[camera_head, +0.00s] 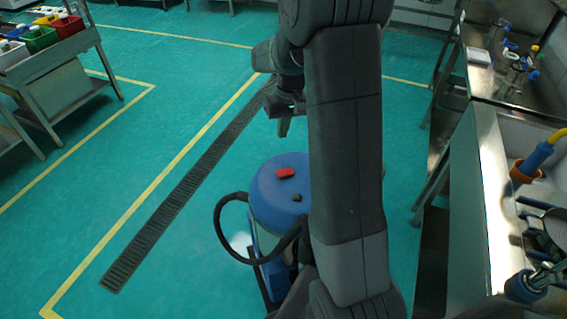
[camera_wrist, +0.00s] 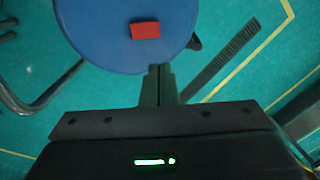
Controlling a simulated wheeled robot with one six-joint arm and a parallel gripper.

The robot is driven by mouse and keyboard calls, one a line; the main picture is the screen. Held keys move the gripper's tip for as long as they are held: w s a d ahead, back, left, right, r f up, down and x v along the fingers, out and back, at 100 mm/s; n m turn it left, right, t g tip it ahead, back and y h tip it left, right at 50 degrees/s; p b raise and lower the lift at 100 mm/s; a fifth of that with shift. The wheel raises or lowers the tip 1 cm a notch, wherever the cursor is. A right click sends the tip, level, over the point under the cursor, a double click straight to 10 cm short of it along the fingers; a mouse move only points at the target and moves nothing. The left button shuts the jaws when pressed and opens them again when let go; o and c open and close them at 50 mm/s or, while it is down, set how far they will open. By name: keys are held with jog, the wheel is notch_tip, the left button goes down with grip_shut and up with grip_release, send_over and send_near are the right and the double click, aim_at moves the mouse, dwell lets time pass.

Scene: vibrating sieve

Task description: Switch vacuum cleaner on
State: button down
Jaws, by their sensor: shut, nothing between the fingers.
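The vacuum cleaner (camera_head: 263,190) stands on the floor, with a round blue lid and a black hose looped at its left. A red switch (camera_head: 285,172) sits on top of the lid, with a small dark knob beside it. My gripper (camera_head: 284,131) is above and behind the lid in the head view, pointing down, apart from it. In the wrist view the blue lid (camera_wrist: 95,35) fills the top, with the red switch (camera_wrist: 145,30) on it. My shut, empty gripper (camera_wrist: 159,70) appears below the switch in that picture, near the lid's edge. My arm hides the lid's right side in the head view.
A steel sink bench (camera_head: 490,150) with bottles and fittings runs along the right. A cart (camera_head: 55,85) with coloured bins stands at the upper left. A floor drain grate (camera_head: 185,190) crosses the green floor, which is open left of the vacuum.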

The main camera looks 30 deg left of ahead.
aim_at(276, 171)
jog(key=shift+f, duration=0.1)
jog(key=f, duration=0.4)
jog(key=s+a+f+p, duration=0.1)
jog(key=f, duration=0.4)
jog(key=f+p, duration=0.1)
jog(key=f, duration=0.3)
jog(key=shift+s+a+f, duration=0.15)
jog(key=shift+s+f, duration=0.15)
jog(key=shift+f, duration=0.1)
jog(key=shift+s+a+f+b, duration=0.1)
jog(key=shift+f+b, duration=0.3)
jog(key=shift+b, duration=0.05)
jog(key=shift+r, duration=0.25)
